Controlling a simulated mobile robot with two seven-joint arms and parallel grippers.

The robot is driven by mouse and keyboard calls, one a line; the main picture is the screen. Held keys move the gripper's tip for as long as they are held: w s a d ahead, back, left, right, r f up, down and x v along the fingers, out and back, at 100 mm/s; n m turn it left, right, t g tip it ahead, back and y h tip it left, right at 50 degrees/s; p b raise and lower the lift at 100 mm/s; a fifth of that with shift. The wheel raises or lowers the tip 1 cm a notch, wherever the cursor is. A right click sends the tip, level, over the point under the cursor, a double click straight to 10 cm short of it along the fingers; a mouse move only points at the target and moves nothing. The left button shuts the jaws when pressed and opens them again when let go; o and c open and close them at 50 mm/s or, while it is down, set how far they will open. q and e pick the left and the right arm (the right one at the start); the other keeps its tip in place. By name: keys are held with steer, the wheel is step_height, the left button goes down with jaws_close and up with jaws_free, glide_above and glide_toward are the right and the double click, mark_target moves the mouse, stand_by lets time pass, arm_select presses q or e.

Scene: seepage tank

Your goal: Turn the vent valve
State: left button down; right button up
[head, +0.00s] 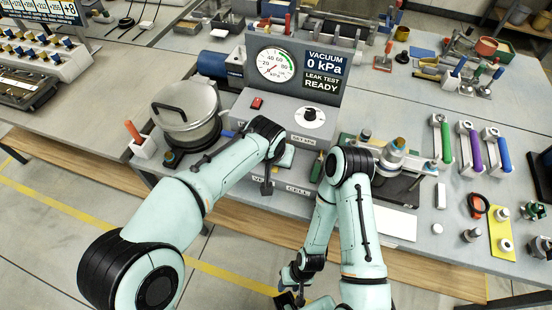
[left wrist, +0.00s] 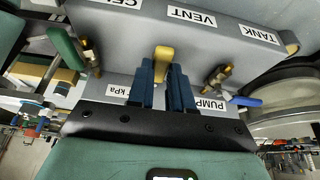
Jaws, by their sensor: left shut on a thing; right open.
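The yellow vent valve handle (left wrist: 162,60) sits by the VENT label in the left wrist view, which shows the panel upside down. The blue fingers of my left gripper (left wrist: 165,82) stand on either side of the handle and are shut on it. In the head view the vent valve is hidden behind my left arm, by the front of the grey console (head: 257,124). My right gripper (head: 291,297) is open and empty, low near the bottom edge, away from the console.
A brass valve with a blue handle (left wrist: 240,101) and one with a green handle (left wrist: 64,45) flank the vent valve. A lidded metal pot (head: 188,112) stands left of the console. The display board (head: 322,69) reads VACUUM 0 kPa, LEAK TEST READY. Tools lie at right.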

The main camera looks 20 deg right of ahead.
arm_select(q)
steer(key=c, duration=1)
jaws_free()
steer(key=shift+s, duration=0.1)
steer(key=shift+r, duration=0.1)
steer(key=v, duration=1.3)
steer(key=shift+s, duration=0.15)
